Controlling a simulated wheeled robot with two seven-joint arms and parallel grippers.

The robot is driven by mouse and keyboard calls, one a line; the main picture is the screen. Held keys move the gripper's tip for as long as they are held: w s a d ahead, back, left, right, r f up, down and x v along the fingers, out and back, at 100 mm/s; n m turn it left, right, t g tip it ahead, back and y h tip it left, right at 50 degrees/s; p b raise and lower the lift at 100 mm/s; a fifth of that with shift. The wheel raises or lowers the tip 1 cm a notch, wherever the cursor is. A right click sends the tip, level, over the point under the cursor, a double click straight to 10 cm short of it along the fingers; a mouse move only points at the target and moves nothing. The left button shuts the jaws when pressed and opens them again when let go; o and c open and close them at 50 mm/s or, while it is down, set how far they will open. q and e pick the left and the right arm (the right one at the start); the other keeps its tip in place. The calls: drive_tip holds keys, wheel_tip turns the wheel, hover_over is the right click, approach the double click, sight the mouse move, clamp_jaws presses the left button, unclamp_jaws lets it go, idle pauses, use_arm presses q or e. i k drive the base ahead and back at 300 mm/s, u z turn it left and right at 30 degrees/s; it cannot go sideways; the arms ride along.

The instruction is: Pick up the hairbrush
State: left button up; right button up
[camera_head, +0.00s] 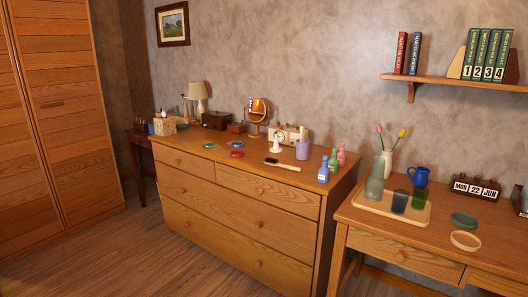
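The hairbrush (283,165) lies flat on top of the wooden dresser (225,169), near the middle of its top. It has a dark head at the left end and a light wooden handle pointing right. A white cone-shaped item (276,146) stands behind it, apart from it. A lilac cup (302,150) stands behind its handle end. Neither of my grippers shows in the head view.
Several small bottles (323,172) stand at the dresser's right end. A round mirror (257,112) stands behind the brush. A red dish (237,154) lies to its left. The dresser top in front is clear. A desk (395,245) with a tray stands at right.

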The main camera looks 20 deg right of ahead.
sight(273, 163)
drive_tip(key=i, duration=2.5)
drive_tip(key=z, duration=2)
